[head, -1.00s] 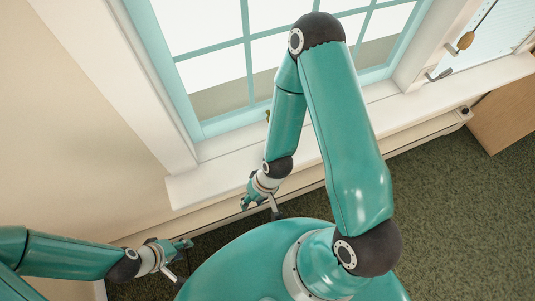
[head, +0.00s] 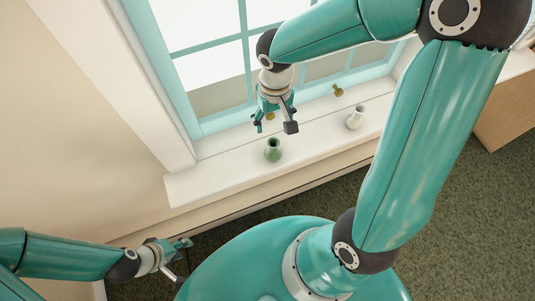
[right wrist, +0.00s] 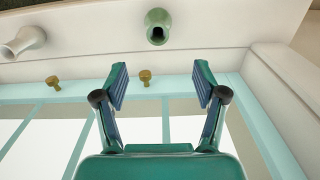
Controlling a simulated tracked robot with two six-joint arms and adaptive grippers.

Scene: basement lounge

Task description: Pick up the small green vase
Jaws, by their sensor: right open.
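The small green vase (head: 273,150) stands upright on the white windowsill, near its left part. In the right wrist view the vase (right wrist: 158,27) shows its dark mouth, beyond and between the open fingertips. My right gripper (head: 274,124) is open and empty, above the sill and just behind the vase in the head view; it also shows in the right wrist view (right wrist: 160,86). It does not touch the vase. My left gripper (head: 178,258) is low at the left, away from the sill; its fingers are too small to judge.
A white vase (head: 355,118) stands on the sill to the right of the green one. Brass window latches (head: 338,90) sit on the teal window frame (head: 218,122) behind the sill (head: 215,178). A wooden cabinet (head: 507,112) stands at the right. The sill between the vases is clear.

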